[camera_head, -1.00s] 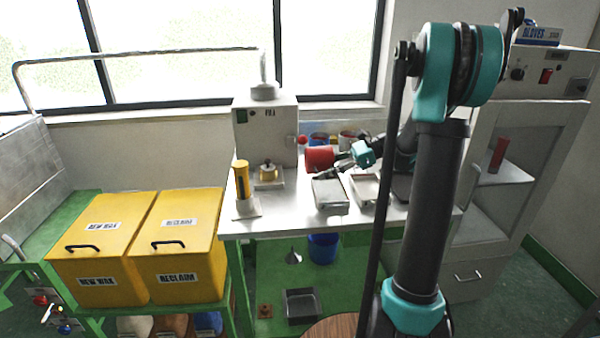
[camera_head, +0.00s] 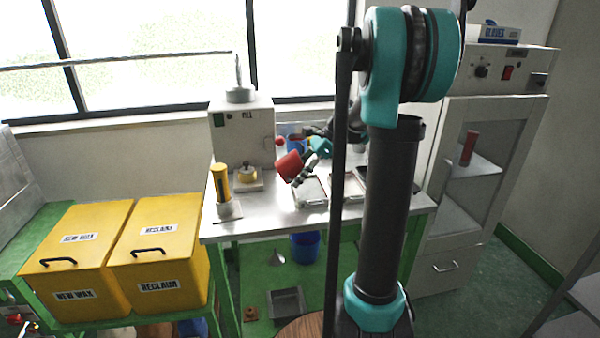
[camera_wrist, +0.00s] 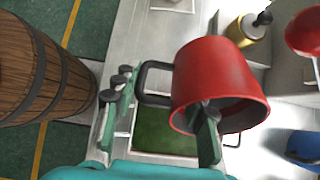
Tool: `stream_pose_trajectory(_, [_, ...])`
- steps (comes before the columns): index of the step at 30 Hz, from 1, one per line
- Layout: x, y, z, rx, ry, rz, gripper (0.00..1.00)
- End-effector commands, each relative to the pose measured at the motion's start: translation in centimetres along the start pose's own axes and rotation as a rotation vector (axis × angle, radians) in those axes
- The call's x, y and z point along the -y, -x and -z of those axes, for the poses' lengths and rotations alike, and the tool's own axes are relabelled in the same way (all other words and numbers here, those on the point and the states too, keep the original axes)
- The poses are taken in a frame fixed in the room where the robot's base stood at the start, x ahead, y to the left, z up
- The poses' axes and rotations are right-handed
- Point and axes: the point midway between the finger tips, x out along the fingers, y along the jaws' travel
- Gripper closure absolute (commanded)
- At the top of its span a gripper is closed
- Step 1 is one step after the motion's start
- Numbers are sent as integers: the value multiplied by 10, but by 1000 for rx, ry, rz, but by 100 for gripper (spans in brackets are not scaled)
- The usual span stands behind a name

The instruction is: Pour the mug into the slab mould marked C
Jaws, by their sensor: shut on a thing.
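The red mug (camera_head: 289,165) is in my gripper (camera_head: 308,168), tilted, above the steel bench. In the wrist view the mug (camera_wrist: 222,80) has its mouth toward the bottom of the picture, and its black handle (camera_wrist: 146,80) lies between the fingers of my gripper (camera_wrist: 160,122), which is shut on it. A shallow slab mould (camera_head: 312,201) sits below the mug, and another slab mould (camera_head: 350,188) is to its right. No letter C is readable, and no stream shows.
A yellow cylinder (camera_head: 221,184) and a small brass pot (camera_head: 246,173) stand on the bench's left. The injector box (camera_head: 241,135) and a blue mug (camera_head: 296,142) are behind. Yellow bins (camera_head: 160,250) stand left, a cabinet (camera_head: 470,170) right. A wooden barrel (camera_wrist: 40,70) shows in the wrist view.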

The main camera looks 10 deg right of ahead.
Motion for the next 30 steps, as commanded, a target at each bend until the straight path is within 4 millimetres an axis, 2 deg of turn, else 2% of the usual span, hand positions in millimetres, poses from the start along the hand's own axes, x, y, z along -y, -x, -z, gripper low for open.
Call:
stream_pose_trajectory(10, [-1, -13, -3, -393, 14, -2, 100])
stream_pose_trajectory(20, [0, -11, -2, -755, 19, -1, 100])
stream_pose_trajectory(24, [0, -4, -3, -895, 20, 0, 100])
stream_pose_trajectory(30, [0, 4, -3, -1029, 20, 0, 100])
